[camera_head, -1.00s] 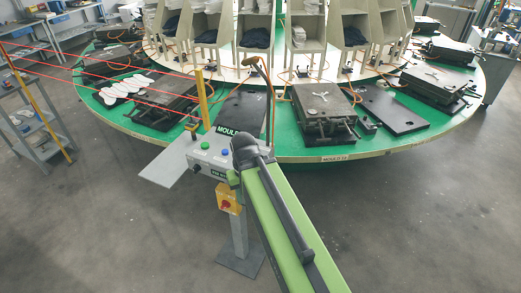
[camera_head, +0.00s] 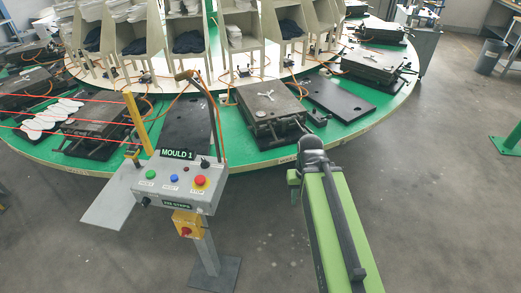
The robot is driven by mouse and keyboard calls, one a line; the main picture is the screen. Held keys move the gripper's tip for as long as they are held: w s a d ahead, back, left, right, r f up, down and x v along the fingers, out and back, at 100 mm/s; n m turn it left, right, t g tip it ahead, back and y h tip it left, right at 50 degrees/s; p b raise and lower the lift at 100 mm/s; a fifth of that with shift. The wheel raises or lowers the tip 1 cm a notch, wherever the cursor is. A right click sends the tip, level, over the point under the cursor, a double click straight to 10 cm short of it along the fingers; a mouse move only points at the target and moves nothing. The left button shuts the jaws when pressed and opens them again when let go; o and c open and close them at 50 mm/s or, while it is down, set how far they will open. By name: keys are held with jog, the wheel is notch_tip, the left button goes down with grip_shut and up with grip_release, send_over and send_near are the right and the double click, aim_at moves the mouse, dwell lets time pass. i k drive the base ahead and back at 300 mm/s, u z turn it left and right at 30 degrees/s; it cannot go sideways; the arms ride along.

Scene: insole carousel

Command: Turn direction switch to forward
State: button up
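The grey control box (camera_head: 172,185) stands on a post left of my arm. Its top carries a green button (camera_head: 151,174), a blue button (camera_head: 174,178), a red button (camera_head: 200,181) and a small black switch (camera_head: 205,163) at the back. A black knob (camera_head: 145,201) sits on its front left. I cannot tell which of these two is the direction switch, nor its setting. My gripper (camera_head: 296,180) is at the far end of my green arm, right of the box and apart from it. Its fingers are mostly hidden by the arm's dark end.
A yellow switch box with a red knob (camera_head: 186,231) hangs on the post. A grey plate (camera_head: 110,200) juts out left of the box. Behind is the round green carousel (camera_head: 250,155) with black moulds and racks. Red beams cross at left. Grey floor around my arm is clear.

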aim_at(204, 164)
jog(key=z, duration=1.6)
jog(key=k, duration=1.75)
jog(key=u, duration=2.6)
jog(key=i, duration=1.05)
jog(key=z, duration=0.1)
